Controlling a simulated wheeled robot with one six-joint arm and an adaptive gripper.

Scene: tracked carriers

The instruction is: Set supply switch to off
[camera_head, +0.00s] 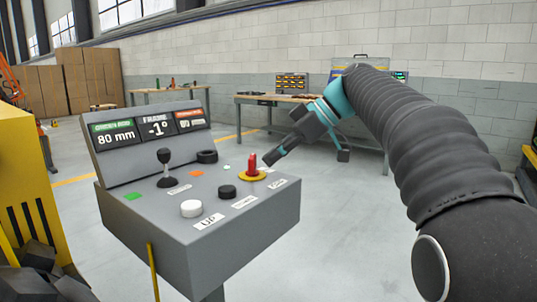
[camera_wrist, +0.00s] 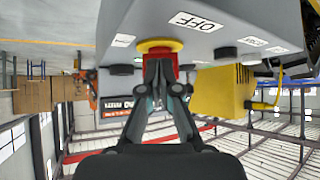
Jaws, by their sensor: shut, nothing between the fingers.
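The supply switch, a red handle on a yellow round base (camera_head: 252,166), stands upright near the right edge of the grey console (camera_head: 240,234). My gripper (camera_head: 269,158) is shut and empty, its tips just right of the red handle in the head view. In the wrist view, which is upside down, the gripper (camera_wrist: 160,66) covers most of the red handle (camera_wrist: 172,57). Its yellow base (camera_wrist: 159,45) shows just past the tips. I cannot tell whether the tips touch the handle. An OFF label (camera_wrist: 198,22) lies beside the base.
The console also carries a black joystick (camera_head: 166,169), a white button (camera_head: 191,208), a black button (camera_head: 227,191), a black knob (camera_head: 207,156) and a display (camera_head: 150,132). A yellow machine (camera_head: 22,170) stands at left. A workbench (camera_head: 262,99) stands behind; floor between is clear.

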